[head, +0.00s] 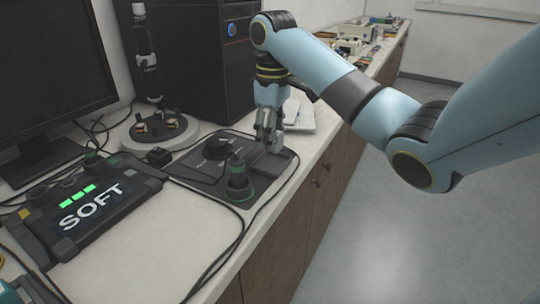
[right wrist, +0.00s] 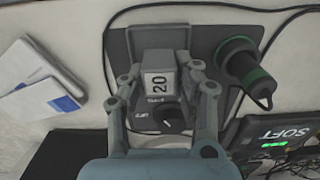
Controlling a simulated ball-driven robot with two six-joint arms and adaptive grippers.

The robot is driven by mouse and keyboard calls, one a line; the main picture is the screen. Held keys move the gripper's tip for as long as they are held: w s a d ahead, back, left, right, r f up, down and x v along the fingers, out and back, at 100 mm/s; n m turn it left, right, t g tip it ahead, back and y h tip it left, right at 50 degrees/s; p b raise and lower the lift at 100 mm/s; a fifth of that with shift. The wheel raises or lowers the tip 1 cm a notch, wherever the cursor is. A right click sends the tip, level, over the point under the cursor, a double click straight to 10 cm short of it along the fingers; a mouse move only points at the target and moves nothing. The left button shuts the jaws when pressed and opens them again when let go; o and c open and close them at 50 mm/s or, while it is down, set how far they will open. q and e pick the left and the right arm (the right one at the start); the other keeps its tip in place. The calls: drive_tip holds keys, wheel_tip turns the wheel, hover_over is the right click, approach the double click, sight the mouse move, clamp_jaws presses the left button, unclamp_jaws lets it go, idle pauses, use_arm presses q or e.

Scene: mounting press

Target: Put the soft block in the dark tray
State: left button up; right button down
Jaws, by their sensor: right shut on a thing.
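My right gripper (head: 268,143) is over the far right part of a dark flat plate (head: 185,168) on the bench. In the right wrist view, my right gripper (right wrist: 167,72) is shut on a small grey block (right wrist: 158,60) whose pale face reads "20". The block is over the plate (right wrist: 120,45), beside a grey raised holder; I cannot tell whether it touches the holder. In the head view the fingers hide the block. A dark tray cannot be told apart for sure from this plate. My left gripper is not in view.
A black knob (head: 217,144) and a green-ringed cylinder (head: 238,180) stand on the plate. A display (head: 90,205) reads "SOFT" with green bars. A round stand (head: 158,133), a computer tower (head: 205,60) and white papers (head: 300,116) are nearby. Cables cross the bench front.

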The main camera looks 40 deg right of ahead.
sight(270, 164)
drive_tip(key=shift+w+f, duration=0.15)
drive_tip(key=shift+w, duration=0.2)
drive_tip(key=shift+f, duration=2.05)
drive_tip(key=c, duration=1.2)
unclamp_jaws()
drive_tip(key=shift+f, duration=0.15)
